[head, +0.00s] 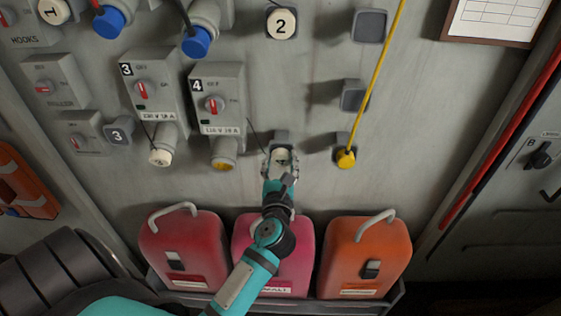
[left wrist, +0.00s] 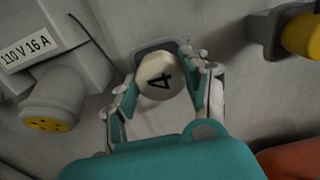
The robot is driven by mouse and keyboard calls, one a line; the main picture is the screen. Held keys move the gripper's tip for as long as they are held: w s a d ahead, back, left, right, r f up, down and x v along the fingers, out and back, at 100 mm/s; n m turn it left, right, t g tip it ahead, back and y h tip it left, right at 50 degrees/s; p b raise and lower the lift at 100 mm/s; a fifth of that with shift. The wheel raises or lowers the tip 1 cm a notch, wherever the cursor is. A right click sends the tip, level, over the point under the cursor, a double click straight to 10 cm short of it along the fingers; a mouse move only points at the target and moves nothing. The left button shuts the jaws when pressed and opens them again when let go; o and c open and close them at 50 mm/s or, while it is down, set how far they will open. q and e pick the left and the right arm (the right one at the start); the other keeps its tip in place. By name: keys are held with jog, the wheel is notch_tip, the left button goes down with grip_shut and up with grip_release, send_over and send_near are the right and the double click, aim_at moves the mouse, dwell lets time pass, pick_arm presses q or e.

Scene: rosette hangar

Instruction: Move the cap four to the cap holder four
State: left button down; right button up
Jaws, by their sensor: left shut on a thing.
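Cap four (left wrist: 160,82) is a cream round cap with a black 4, its face turned to my left wrist camera. My left gripper (left wrist: 162,88) is shut on it, with a finger on each side; in the head view the gripper (head: 281,165) is at the wall. A dark square holder (left wrist: 143,52) sits right behind the cap, and its top edge shows in the head view (head: 281,135). Whether the cap touches the holder or is seated on it, I cannot tell. A thin dark cord (left wrist: 92,31) shows near socket box 4 (head: 217,97). My right gripper is not in view.
The yellow-faced socket (head: 223,164) of box 4 is left of the gripper. A yellow plug (head: 346,158) on a yellow cord hangs at a holder to the right. Cap 2 (head: 282,23) is above. Red and orange cases (head: 368,240) stand below, close under my arm.

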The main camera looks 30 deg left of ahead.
pick_arm(q)
jog(key=shift+w+a, duration=0.1)
jog(key=shift+w, duration=0.1)
jog(key=shift+w+a, duration=0.15)
jog(key=shift+w, duration=0.15)
jog(key=c, duration=0.5)
grip_release()
jog(key=shift+c, duration=0.2)
jog(key=shift+s+d+f, duration=0.1)
jog(key=shift+s+d, duration=0.1)
jog(key=shift+s, duration=0.15)
jog(key=v, duration=1.1)
